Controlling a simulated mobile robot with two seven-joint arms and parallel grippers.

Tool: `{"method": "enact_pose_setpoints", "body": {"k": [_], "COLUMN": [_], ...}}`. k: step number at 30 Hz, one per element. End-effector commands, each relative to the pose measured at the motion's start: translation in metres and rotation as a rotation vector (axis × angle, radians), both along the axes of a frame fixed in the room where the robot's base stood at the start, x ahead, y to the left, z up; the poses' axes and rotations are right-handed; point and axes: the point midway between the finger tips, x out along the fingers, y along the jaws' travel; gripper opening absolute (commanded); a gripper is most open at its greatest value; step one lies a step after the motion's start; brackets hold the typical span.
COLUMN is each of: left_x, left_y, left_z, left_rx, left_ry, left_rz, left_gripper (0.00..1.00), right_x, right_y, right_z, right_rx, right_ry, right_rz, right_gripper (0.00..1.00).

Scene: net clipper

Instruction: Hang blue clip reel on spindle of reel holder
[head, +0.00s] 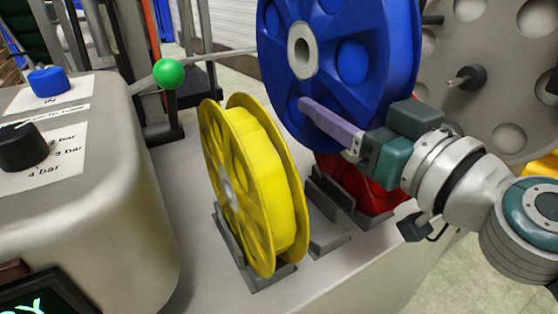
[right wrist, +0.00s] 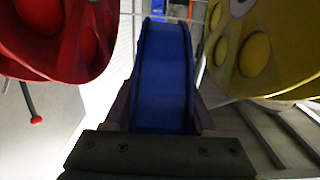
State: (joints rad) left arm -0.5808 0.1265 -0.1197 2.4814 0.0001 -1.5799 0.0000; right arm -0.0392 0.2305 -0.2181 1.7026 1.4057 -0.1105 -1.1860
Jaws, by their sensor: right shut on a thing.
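The blue clip reel (head: 395,50) is held upright, raised above the machine top, in my right gripper (head: 335,127). One purple finger lies across its near face; the other finger is hidden behind it. In the right wrist view the blue reel's rim (right wrist: 162,70) sits between both fingers of the right gripper (right wrist: 162,112). The reel's pale hub with a dark centre hole (head: 303,51) faces left. A dark spindle (head: 466,78) sticks out from a large grey holed disc (head: 430,95) at the right, apart from the blue reel. My left gripper is out of view.
A yellow reel (head: 265,185) stands in a grey cradle (head: 262,275) on the machine top. A red reel (head: 372,190) sits behind, partly hidden below the blue reel. A grey control housing (head: 110,220) fills the left, and a green ball knob (head: 169,73) is nearby.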

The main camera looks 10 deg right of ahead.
Motion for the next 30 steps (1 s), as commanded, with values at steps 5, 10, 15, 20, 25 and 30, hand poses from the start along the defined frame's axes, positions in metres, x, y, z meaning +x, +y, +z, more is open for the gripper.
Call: {"method": "enact_pose_setpoints", "body": {"k": [5,10,15,20,25,30], "left_x": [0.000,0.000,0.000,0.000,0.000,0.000], "left_y": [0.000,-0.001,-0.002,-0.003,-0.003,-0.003], "left_z": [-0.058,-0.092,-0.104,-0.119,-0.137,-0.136], "left_rx": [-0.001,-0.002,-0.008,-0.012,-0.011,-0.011], "left_ry": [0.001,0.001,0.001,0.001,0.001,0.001], "left_rz": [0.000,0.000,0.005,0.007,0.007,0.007], "left_gripper": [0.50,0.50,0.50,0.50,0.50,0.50], "right_x": [0.000,0.000,0.000,0.000,0.000,0.000], "right_y": [0.000,0.000,0.000,0.001,0.001,0.000], "right_z": [-0.060,-0.098,-0.113,-0.132,-0.156,-0.156], "right_rx": [0.002,0.004,0.003,0.003,0.003,0.001], "right_ry": [-0.002,-0.001,-0.002,-0.001,-0.001,-0.004], "right_rz": [0.000,-0.001,0.000,0.001,0.001,0.001], "right_gripper": [0.00,0.00,0.00,0.00,0.00,0.00]}}
